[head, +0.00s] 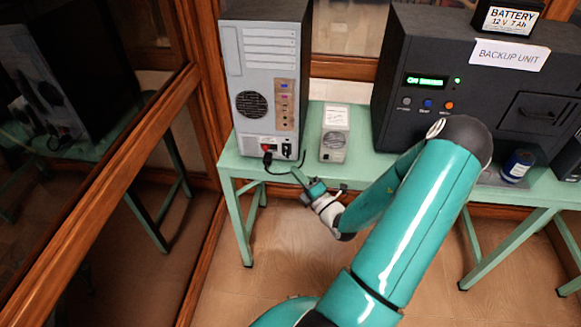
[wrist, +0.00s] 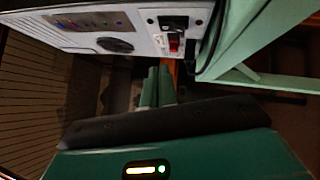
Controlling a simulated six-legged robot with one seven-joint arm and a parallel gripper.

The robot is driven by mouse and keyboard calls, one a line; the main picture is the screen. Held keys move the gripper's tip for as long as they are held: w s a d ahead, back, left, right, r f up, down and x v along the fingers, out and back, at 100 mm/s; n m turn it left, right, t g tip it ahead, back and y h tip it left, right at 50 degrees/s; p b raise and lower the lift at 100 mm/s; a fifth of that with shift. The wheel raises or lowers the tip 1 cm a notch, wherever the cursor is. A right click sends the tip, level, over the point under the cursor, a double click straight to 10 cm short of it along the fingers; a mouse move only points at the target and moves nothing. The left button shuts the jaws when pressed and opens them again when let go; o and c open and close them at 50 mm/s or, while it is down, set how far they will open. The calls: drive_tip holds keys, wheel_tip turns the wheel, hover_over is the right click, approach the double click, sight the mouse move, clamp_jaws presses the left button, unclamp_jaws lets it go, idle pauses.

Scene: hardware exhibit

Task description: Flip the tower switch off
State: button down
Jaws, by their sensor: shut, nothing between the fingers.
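The grey computer tower (head: 265,75) stands on the left part of the green table with its rear panel facing me. Its small red switch (head: 268,147) is low on that panel, left of the power socket with a black plug in it. In the wrist view the red switch (wrist: 174,43) shows on the white plate near the top. My gripper (head: 298,174) is in front of the table edge, below and right of the switch, apart from the tower. In the wrist view my gripper's fingers (wrist: 159,70) are together and empty, below the switch. The switch's position is too small to tell.
A small white box (head: 334,135) stands right of the tower. The black backup unit (head: 480,90) carries a battery (head: 507,18) on top. A dark blue can (head: 517,166) is at the right. The green table (head: 232,162) has a front edge close to my gripper. A wood-framed glass pane (head: 130,170) is left.

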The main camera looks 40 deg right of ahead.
drive_tip(key=v, duration=0.2)
drive_tip(key=r+v, duration=0.1)
drive_tip(key=v, duration=0.2)
drive_tip(key=shift+s+a, duration=0.15)
drive_tip(key=shift+s, duration=0.25)
drive_tip(key=w+a+r+n+g+y, duration=0.2)
drive_tip(key=a+r+n+y, duration=0.1)
drive_tip(key=a+n+y, duration=0.25)
drive_tip(key=w+a+r+n+g+y, duration=0.2)
drive_tip(key=a+n+y, duration=0.3)
drive_tip(key=a+n, duration=0.15)
drive_tip(key=s+a+r+n+g, duration=0.2)
drive_tip(key=a+r+n+g, duration=0.1)
drive_tip(key=a+n+g, duration=0.65)
drive_tip(key=s+a+r+n+g, duration=0.3)
drive_tip(key=a+n+g, duration=0.3)
drive_tip(key=n, duration=0.7)
drive_tip(key=s+a+r+n+t+h, duration=0.1)
drive_tip(key=r+n+h, duration=0.3)
drive_tip(key=n, duration=0.5)
drive_tip(key=s+a+r+n+t+h, duration=0.2)
drive_tip(key=s+r+n+t+h, duration=0.1)
drive_tip(key=r+n, duration=0.6)
drive_tip(key=shift+r+t+h, duration=0.25)
drive_tip(key=shift+t+h, duration=0.1)
drive_tip(key=shift+h, duration=0.5)
